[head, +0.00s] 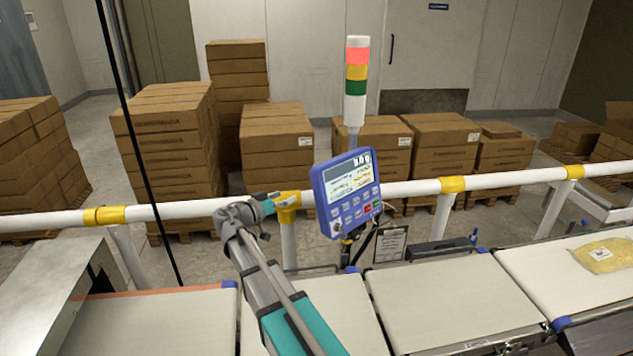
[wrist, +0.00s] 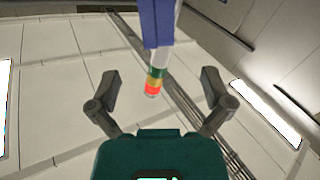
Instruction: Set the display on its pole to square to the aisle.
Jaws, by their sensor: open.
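The display (head: 347,192) is a blue box with a lit screen and a keypad. It sits on a pole (head: 347,250) beside the belts, its face toward the head camera and turned somewhat to the left. In the wrist view the display's blue housing (wrist: 157,22) shows at the top centre, beyond the fingers. My gripper (head: 272,198) is left of the display in the head view, apart from it. In the wrist view my gripper (wrist: 160,78) has its fingers wide apart with nothing held between them.
A stack light (head: 356,80) rises behind the display. A white rail (head: 410,188) with yellow bands runs behind it. Conveyor belts (head: 430,300) lie in front, with a yellow bag (head: 605,254) at right. Stacked cartons (head: 275,140) stand beyond the rail.

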